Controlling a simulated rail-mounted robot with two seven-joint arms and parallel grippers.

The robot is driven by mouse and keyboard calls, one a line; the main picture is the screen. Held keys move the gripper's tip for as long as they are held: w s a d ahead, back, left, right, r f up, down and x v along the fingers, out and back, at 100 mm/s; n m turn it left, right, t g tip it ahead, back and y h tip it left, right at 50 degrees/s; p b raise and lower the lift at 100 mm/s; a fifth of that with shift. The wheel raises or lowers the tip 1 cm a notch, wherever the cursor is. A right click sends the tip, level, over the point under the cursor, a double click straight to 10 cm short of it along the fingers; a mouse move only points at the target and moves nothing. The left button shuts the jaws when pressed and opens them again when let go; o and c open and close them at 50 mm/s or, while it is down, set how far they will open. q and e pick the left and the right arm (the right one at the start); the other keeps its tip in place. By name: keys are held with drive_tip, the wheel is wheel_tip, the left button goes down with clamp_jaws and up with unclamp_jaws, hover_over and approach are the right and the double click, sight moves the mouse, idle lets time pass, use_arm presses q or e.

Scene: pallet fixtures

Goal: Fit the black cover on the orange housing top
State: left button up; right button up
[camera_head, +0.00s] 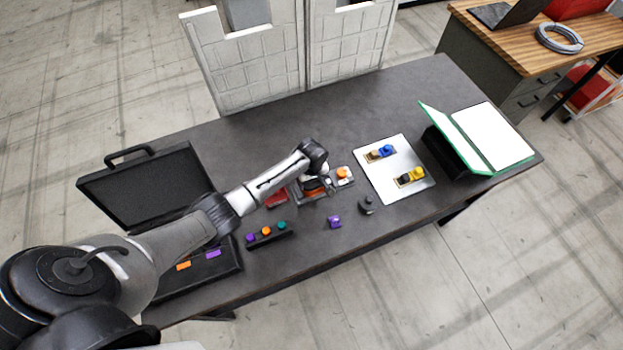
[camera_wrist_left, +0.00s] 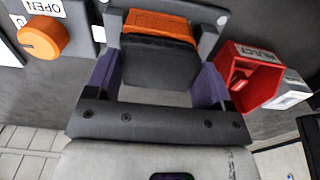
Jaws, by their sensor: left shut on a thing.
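In the left wrist view, my left gripper (camera_wrist_left: 157,78) has its purple fingers on both sides of the black cover (camera_wrist_left: 158,62) and is shut on it. The orange housing (camera_wrist_left: 160,24) shows just beyond the cover, between the grey walls of a fixture (camera_wrist_left: 208,40). The cover hides part of the housing, and I cannot tell whether the two touch. In the head view, my left gripper (camera_head: 321,186) is low over the fixture at mid-table, with a bit of the orange housing (camera_head: 312,193) beneath it. My right gripper is not in view.
An orange knob (camera_wrist_left: 43,38) marked OPEN sits beside the fixture. A red REJECT bin (camera_wrist_left: 255,78) stands on the other side. A button strip (camera_head: 267,233), a purple part (camera_head: 335,222) and a black part (camera_head: 367,205) lie nearer the front edge. A silver plate (camera_head: 378,171) is at right.

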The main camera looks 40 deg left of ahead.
use_arm(q)
drive_tip(key=shift+f, duration=0.2)
idle(0.4)
drive_tip(key=o, duration=0.9)
drive_tip(key=shift+c, duration=0.9)
drive_tip(key=shift+r, duration=0.1)
drive_tip(key=shift+r+p, duration=3.9)
drive_tip(key=shift+p, duration=0.5)
